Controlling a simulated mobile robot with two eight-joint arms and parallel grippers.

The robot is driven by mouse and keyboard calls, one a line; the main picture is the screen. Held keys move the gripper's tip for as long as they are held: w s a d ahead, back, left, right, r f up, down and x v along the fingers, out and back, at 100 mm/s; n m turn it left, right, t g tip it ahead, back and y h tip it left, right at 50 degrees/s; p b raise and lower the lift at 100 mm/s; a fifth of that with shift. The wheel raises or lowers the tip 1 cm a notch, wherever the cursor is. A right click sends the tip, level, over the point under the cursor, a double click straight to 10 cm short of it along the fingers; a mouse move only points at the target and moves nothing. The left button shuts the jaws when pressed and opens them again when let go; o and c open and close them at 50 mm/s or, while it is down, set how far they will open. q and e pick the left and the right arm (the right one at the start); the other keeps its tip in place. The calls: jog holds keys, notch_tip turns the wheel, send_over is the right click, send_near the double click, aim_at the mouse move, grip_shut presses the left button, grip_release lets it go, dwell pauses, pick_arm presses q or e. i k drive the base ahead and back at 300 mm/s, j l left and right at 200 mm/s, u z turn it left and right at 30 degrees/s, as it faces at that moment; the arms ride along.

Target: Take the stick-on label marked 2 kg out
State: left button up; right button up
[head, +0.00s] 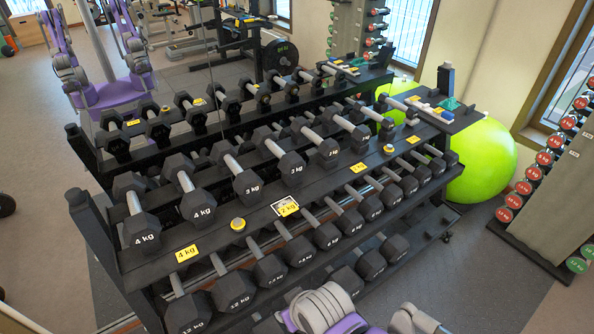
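The yellow label marked 2 kg (289,210) lies on the front edge of the rack's upper shelf, below dumbbells marked 3 kg. It overlaps a pale-edged piece (280,202) just behind it; I cannot tell whether that is a holder or another label. A yellow label marked 4 kg (187,254) is at the shelf's left end, and two more yellow labels sit further right, one (358,167) and another (413,139), their print too small to read surely. Neither of my grippers shows directly; only purple and grey arm parts of mine show at the bottom edge.
The dumbbell rack (150,265) holds several dumbbells on its tiers. Round yellow-topped items sit on the shelf, one at left (238,224) and one at right (388,149). Small items lie at its right end.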

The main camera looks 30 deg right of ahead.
aim_at(291, 208)
jog(key=l+z, duration=0.35)
jog(key=i+l+z, duration=0.1)
jog(key=z, duration=0.3)
jog(key=i+l+z, duration=0.1)
jog(key=l+z, duration=0.25)
jog(key=i+l+z, duration=0.4)
jog(key=i+l, duration=0.3)
jog(key=l, duration=0.15)
jog(key=i+l, duration=0.55)
jog(key=u, duration=2.65)
jog(key=k, duration=0.05)
